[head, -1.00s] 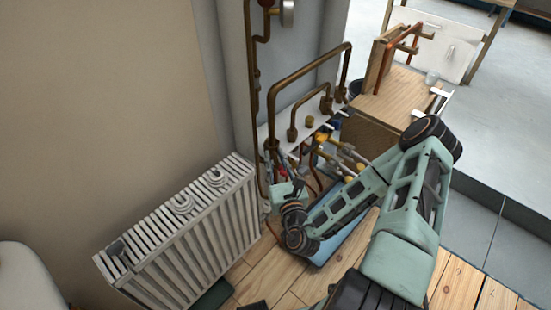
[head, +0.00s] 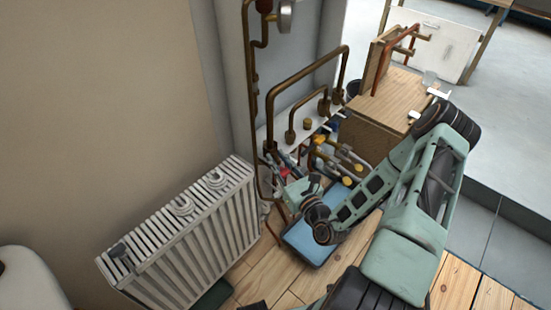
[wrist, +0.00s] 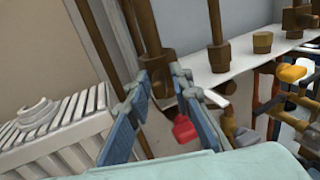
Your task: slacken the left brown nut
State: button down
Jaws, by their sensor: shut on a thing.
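The left brown nut (wrist: 156,66) sits at the foot of a vertical brown pipe in the wrist view, at the left end of a white shelf. My gripper (wrist: 158,84) has its blue fingers on either side of this nut, their tips closed on it. A gap shows between the fingers nearer the palm. In the head view my gripper (head: 298,188) is low beside the pipes, and its hold on the nut is hidden there. Another brown nut (wrist: 218,57) stands to the right on the shelf.
A white radiator (head: 185,225) stands close on the left. Valves with red (wrist: 184,128) and yellow (wrist: 291,73) handles crowd the space under the shelf. A blue tray (head: 308,240) lies on the floor below my wrist. A wooden box (head: 375,135) stands at the right.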

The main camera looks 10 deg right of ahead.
jog(key=n+y, duration=0.1)
jog(key=d+n+g+y, duration=0.1)
jog(key=y, duration=0.1)
jog(key=w+n+g+y, duration=0.1)
jog(key=n+y, duration=0.1)
jog(key=shift+d+b, duration=0.35)
jog(key=shift+b, duration=0.05)
jog(key=shift+w+d+n+g+y+b, duration=0.2)
jog(key=shift+w+n+g+y+b, duration=0.2)
jog(key=shift+n+g+y+b, duration=1)
jog(key=shift+w+d+n+g+y+b, duration=0.35)
jog(key=shift+n+g+y+b, duration=0.6)
jog(key=shift+g, duration=0.85)
jog(key=shift+w+d+n+g+y+b, duration=0.1)
jog(key=shift+w+n+g+y+b, duration=0.35)
jog(key=shift+n+g+y+b, duration=0.8)
jog(key=shift+r+g, duration=0.15)
jog(key=shift+g, duration=0.3)
jog(key=c, duration=2)
grip_release()
jog(key=shift+a, duration=0.1)
